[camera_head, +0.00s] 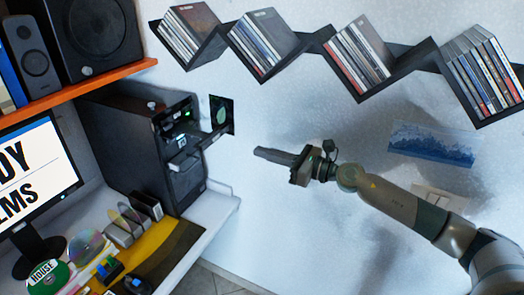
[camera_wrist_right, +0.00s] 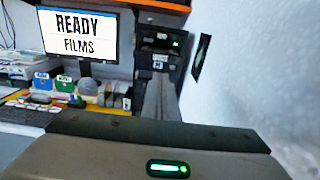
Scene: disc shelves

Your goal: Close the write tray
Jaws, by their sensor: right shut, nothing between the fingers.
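The black disc tower (camera_head: 130,150) stands on the desk at the left in the head view, its front facing right. Green lights show on its upper front, and a grey tray-like part (camera_head: 183,161) sticks out below them. I cannot tell for sure which part is the write tray or how far out it is. The tower front also shows in the right wrist view (camera_wrist_right: 161,42). My right gripper (camera_head: 258,153) is shut and empty, right of the tower and apart from it, fingers pointing at its front. In the wrist view its fingers (camera_wrist_right: 160,98) partly cover the lower front. My left gripper is out of view.
A dark panel with a green disc picture (camera_head: 221,114) is on the wall beside the tower. An orange shelf (camera_head: 100,82) with speakers is above it. A monitor (camera_head: 30,175) and disc holders stand on the desk. Zigzag disc shelves (camera_head: 315,42) hang above my right arm.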

